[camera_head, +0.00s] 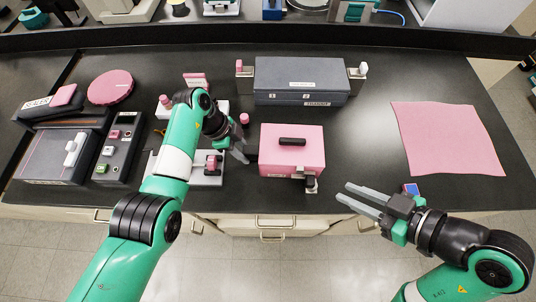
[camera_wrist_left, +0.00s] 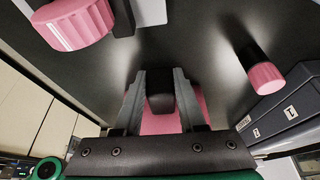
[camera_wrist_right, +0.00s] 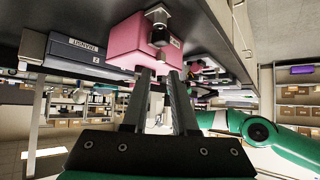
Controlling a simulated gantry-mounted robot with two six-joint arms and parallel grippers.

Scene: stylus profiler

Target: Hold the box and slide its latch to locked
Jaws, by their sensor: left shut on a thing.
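The pink box (camera_head: 300,158) sits near the front edge of the bench, with a black handle on its lid. My left gripper (camera_head: 246,152) is at the box's left side, shut on a black side grip. The left wrist view shows the grip (camera_wrist_left: 160,97) between the fingers, with the pink box behind. A metal and black latch (camera_head: 311,183) is on the box's front right; it also shows in the right wrist view (camera_wrist_right: 158,28). I cannot tell its position. My right gripper (camera_head: 363,194) is open and empty, right of the latch and apart from it.
A dark grey case (camera_head: 300,82) stands behind the box. A pink cloth (camera_head: 447,138) lies at the right. Instruments and a pink disc (camera_head: 110,87) are at the left. A small blue-topped item (camera_head: 411,189) is near the right gripper. Bench between box and cloth is clear.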

